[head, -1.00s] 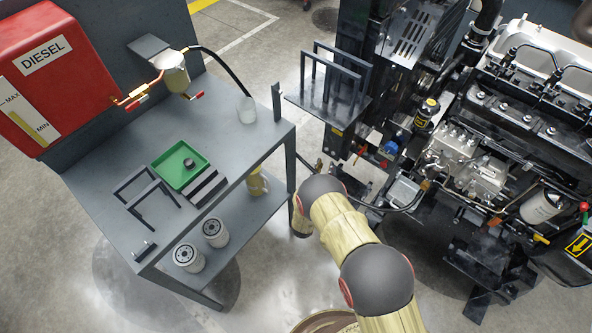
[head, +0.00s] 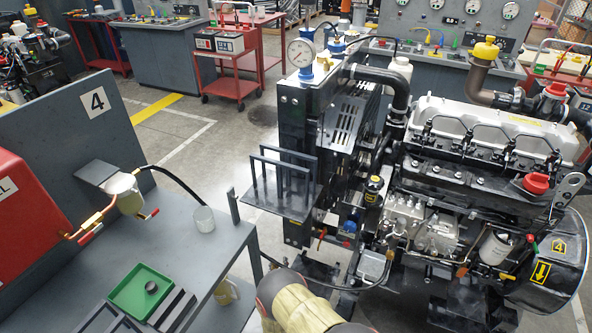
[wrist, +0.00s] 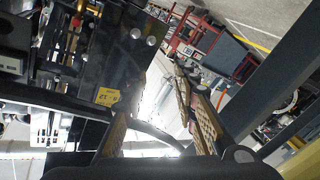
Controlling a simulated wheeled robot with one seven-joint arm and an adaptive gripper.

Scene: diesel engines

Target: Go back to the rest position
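My arm, in tan and dark grey, shows at the bottom edge of the head view, between the grey workbench (head: 200,240) and the diesel engine (head: 480,170). My gripper is not visible there. In the wrist view my gripper (wrist: 160,124) has its two tan textured fingers spread apart, with a gap and nothing held between them. Beyond the fingers the wrist view shows dark engine-side metal with a yellow label (wrist: 107,97), and bright floor.
A shelf with two black frames (head: 283,202) juts from the engine. A red cart (head: 225,60) stands behind. Floor between bench and cart is clear.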

